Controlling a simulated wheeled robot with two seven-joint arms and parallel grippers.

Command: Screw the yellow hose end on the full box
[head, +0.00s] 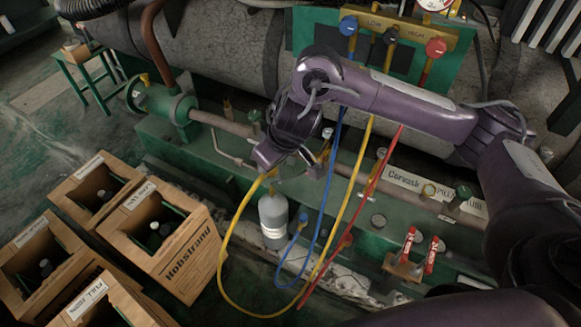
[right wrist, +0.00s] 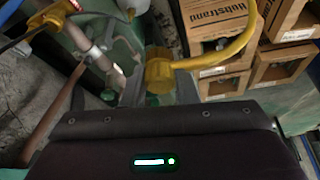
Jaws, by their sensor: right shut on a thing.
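My right gripper (head: 268,168) is shut on the yellow hose end (right wrist: 158,76), which sits between its fingers in the right wrist view. In the head view the gripper is above the grey bottle (head: 273,222), and the hose end is mostly hidden there. The yellow hose (head: 224,250) hangs from it in a loop and rises to the manifold (head: 398,30). Wooden boxes (head: 188,262) with dark bottles inside stand at the left, apart from the gripper. The front box (head: 118,308) has a label that seems to begin with "FULL", but is hard to read. My left gripper is not in view.
A blue hose (head: 331,190) and a red hose (head: 367,190) hang from the manifold beside the yellow one. Green machinery with pipes (head: 222,124) runs behind the bottle. Red-handled valves (head: 408,245) are at the right. Floor shows between the boxes and the bottle.

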